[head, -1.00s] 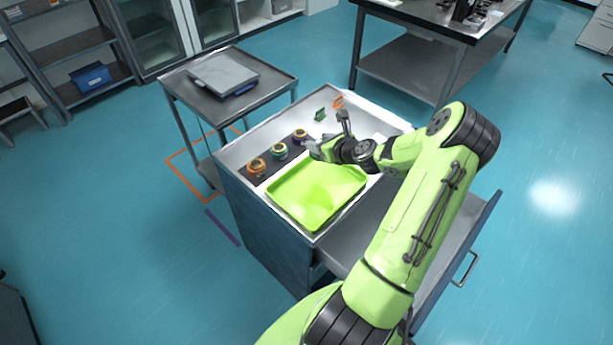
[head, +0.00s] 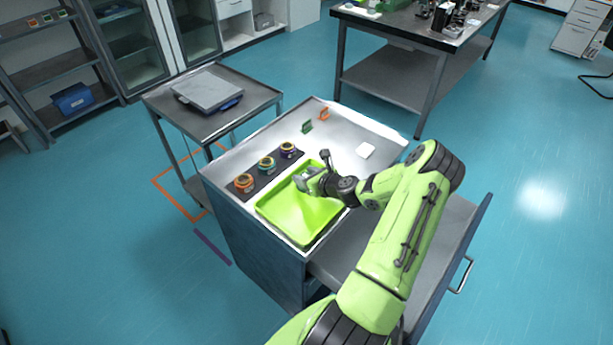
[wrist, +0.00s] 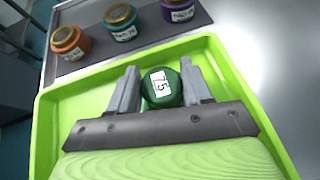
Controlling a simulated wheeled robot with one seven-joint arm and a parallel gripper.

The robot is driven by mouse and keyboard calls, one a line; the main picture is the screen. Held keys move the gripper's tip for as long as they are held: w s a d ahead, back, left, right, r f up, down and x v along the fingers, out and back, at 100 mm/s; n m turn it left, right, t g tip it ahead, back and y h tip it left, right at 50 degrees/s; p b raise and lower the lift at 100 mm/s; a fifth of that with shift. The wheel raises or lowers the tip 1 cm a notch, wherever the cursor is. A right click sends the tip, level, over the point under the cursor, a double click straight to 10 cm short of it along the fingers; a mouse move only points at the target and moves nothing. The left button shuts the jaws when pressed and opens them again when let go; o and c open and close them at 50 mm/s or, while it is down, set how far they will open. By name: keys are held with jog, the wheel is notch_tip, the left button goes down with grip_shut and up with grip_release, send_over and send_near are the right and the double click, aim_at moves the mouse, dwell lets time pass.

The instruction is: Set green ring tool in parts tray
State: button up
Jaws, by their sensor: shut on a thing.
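The green ring tool (wrist: 152,100) is a dark green round piece with a white "75" label facing the camera. My gripper (wrist: 160,75) is shut on it, one finger on each side. The parts tray (wrist: 72,105) is lime green and shallow, and it lies behind and around the held piece in the wrist view. In the head view my gripper (head: 303,183) is over the back part of the tray (head: 287,217). The held piece is too small to make out there. I cannot tell the gap between it and the tray floor.
A dark mat (head: 255,186) beside the tray holds orange (head: 244,183), teal (head: 266,164) and purple (head: 288,150) ringed pieces. A drawer (head: 405,255) is open at right.

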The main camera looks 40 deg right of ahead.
jog(key=o, duration=1.1)
jog(key=shift+s+r, duration=0.15)
jog(key=shift+r, duration=0.05)
jog(key=v, duration=1.1)
jog(key=w+a+r+n+g+y, duration=0.1)
jog(key=a+r+n+g, duration=0.2)
jog(key=a+r+n, duration=0.55)
jog(key=w+a+r+n+g+y, duration=0.1)
jog(key=a+r+n+g+y, duration=0.2)
jog(key=a+n, duration=0.95)
jog(key=s+a+r+n+h, duration=0.1)
jog(key=s+a+r+n, duration=0.4)
jog(key=s+n, duration=0.3)
jog(key=s+a+r+n+h, duration=0.1)
jog(key=s+a+r+n, duration=0.4)
jog(key=s+r+n, duration=0.2)
jog(key=shift+s+a+n+g+h+p, duration=0.35)
jog(key=shift+s+n+g+h+p, duration=0.1)
jog(key=shift+n, duration=0.15)
